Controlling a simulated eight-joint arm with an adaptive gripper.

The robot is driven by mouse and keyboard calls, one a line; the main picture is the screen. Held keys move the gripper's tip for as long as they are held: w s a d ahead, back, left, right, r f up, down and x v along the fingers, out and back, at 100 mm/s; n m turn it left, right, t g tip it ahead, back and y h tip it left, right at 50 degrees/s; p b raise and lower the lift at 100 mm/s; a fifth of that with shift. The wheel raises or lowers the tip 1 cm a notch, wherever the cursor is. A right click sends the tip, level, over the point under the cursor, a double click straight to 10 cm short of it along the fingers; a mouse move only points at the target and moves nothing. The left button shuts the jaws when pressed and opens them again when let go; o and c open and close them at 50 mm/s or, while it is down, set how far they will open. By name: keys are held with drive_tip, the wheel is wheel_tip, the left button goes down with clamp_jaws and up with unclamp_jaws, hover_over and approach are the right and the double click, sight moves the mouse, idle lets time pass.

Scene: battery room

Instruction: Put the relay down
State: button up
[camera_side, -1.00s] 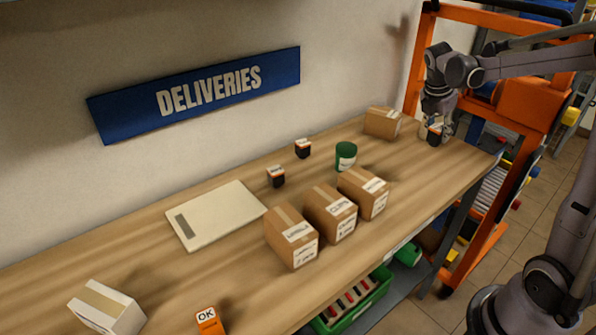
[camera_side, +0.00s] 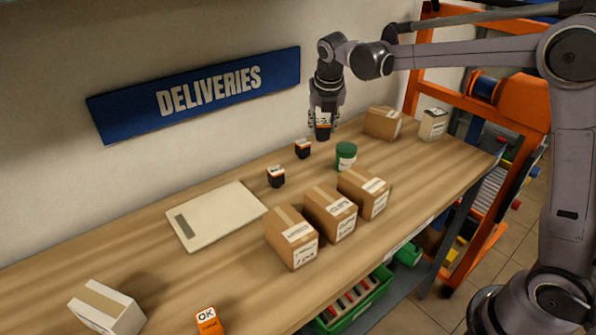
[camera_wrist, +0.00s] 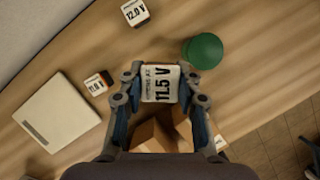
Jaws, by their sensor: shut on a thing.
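The relay (camera_side: 322,131) is a small dark block with an orange band and a white label. In the wrist view its label (camera_wrist: 160,84) reads 11.5 V. My gripper (camera_side: 324,112) is shut on it and holds it in the air over the back of the bench, clear of the wood. In the wrist view my gripper (camera_wrist: 160,82) has a finger on each side of it. Two similar dark blocks with white tops stand on the bench: one (camera_side: 303,149) just below and left of the held relay, another (camera_side: 276,177) beside the pale flat plate (camera_side: 218,207).
A green cup (camera_side: 346,157) stands right of the blocks. Cardboard boxes (camera_side: 330,213) form a row in front, and another box (camera_side: 382,123) is at the back right beside a pale box (camera_side: 433,124). A white box (camera_side: 107,307) and orange OK block (camera_side: 208,321) are at the lower left.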

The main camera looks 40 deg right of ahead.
drive_tip(key=w+a+n+t+y, duration=0.2)
drive_tip(key=a+n, duration=0.5)
drive_tip(key=a, duration=1.5)
approach(202, 212)
drive_tip(key=w, duration=0.2)
drive_tip(key=shift+w+d+r+g, duration=0.2)
drive_tip(key=shift+w+d+g, duration=0.1)
drive_tip(key=shift+g, duration=0.1)
drive_tip(key=shift+a+f, duration=0.1)
drive_tip(key=shift+a, duration=0.1)
drive_tip(key=shift+f, duration=2.05)
drive_tip(key=shift+f, duration=0.1)
drive_tip(key=o, duration=1.2)
drive_tip(key=shift+c, duration=0.2)
